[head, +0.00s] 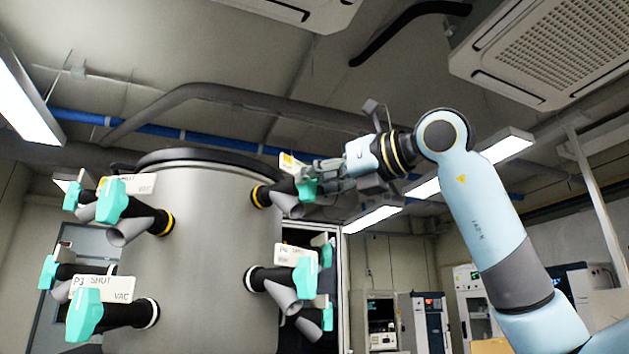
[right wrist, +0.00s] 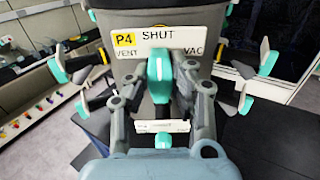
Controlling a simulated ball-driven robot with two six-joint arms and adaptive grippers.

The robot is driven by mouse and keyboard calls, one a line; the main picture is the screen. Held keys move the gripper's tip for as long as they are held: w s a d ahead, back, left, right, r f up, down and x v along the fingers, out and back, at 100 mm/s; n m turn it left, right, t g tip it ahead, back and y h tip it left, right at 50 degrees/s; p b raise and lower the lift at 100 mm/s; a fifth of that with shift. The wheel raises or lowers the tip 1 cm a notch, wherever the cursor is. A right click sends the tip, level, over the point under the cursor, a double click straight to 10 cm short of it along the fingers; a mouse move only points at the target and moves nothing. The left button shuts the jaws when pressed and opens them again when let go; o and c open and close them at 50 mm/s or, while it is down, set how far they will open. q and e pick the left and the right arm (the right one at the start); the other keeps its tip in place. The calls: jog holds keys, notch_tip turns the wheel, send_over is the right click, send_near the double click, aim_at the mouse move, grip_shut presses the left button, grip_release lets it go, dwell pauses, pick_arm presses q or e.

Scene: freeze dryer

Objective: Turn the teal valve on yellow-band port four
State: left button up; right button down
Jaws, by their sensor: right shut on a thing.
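The teal valve (head: 307,188) of port four sits at the upper right of the grey drum, on a black pipe with a yellow band (head: 260,196). In the right wrist view the valve handle (right wrist: 158,66) stands upright below its P4 plate (right wrist: 150,38). That plate has a yellow tag and reads SHUT at the top, VENT left and VAC right. The handle's upper end is towards SHUT. My right gripper (head: 322,180) is shut on the handle, with a finger on each side in the wrist view (right wrist: 160,82). My left gripper is not in view.
The grey drum (head: 205,270) carries several other teal valves, including a yellow-banded one at upper left (head: 113,200), P3 at lower left (head: 85,315) and one below port four (head: 305,277). Open room lies right of the drum.

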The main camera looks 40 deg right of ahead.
jog(key=c, duration=1.2)
grip_release()
notch_tip(320, 180, up, 10)
